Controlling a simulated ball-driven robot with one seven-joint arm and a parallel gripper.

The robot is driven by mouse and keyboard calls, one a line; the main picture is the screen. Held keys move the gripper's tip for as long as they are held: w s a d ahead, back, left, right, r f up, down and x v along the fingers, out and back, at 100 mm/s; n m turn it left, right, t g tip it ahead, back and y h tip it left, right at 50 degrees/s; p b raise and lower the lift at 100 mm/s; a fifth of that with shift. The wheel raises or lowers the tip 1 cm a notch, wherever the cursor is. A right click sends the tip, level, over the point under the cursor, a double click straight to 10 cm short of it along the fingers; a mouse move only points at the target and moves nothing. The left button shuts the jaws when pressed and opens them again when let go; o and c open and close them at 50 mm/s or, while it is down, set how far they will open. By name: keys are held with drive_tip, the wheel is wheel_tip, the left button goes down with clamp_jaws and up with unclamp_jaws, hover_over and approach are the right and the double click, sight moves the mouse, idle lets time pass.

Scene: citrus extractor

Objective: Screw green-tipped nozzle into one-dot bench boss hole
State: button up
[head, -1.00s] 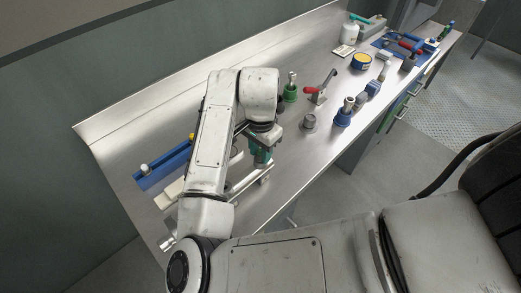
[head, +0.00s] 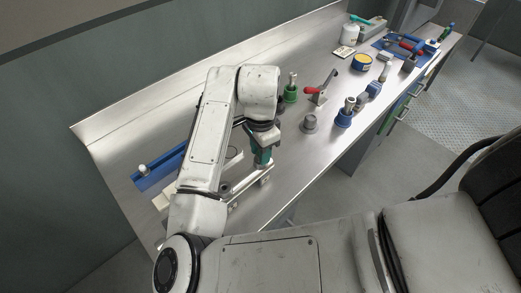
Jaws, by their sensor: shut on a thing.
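My gripper (head: 263,157) is low over the near part of the steel bench, seen from above and behind. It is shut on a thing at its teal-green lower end. I cannot separate fingers from held thing clearly, nor make out the nozzle's green tip. A small dark round fitting (head: 225,188) shows left of and below the gripper, beside my arm. No dot marks are readable, so I cannot tell which hole is the one-dot one.
A pale metal bar (head: 250,187) lies just below the gripper, near the bench's front edge. A green-based fitting (head: 291,92), a red-handled clamp (head: 319,92) and a blue-based fitting (head: 345,113) stand to the right. A blue rail (head: 158,168) lies left. Bare bench (head: 283,155) shows right of the gripper.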

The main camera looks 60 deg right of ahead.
drive_tip(key=shift+m+b, duration=0.35)
drive_tip(key=shift+m, duration=0.55)
drive_tip(key=shift+f+m+b, duration=0.15)
drive_tip(key=shift+m+b, duration=0.2)
drive_tip(key=shift+m, duration=0.45)
